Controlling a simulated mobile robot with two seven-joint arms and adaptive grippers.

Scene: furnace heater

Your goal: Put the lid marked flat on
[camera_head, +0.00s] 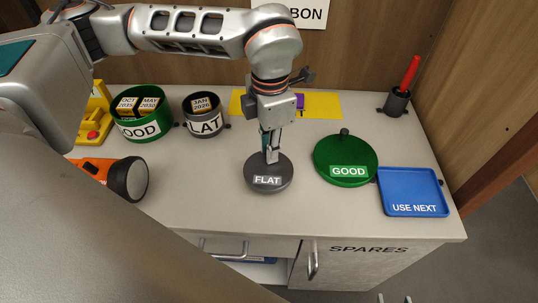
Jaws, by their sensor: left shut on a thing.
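The dark grey lid marked FLAT (268,182) is at the middle of the counter. My left gripper (271,155) comes down on it from above and is shut on its knob, which the fingers hide. I cannot tell whether the lid touches the counter or hangs just above it. The grey tub marked FLAT (204,123) stands open behind and left of the lid, with a block labelled JAN 2026 (204,103) in it.
A green GOOD tub (145,128) with dated blocks stands left of the grey tub. The green GOOD lid (346,160) and blue USE NEXT tray (414,208) lie right. An orange torch (125,178) lies left. A dark cup (396,103) with a red stick stands back right.

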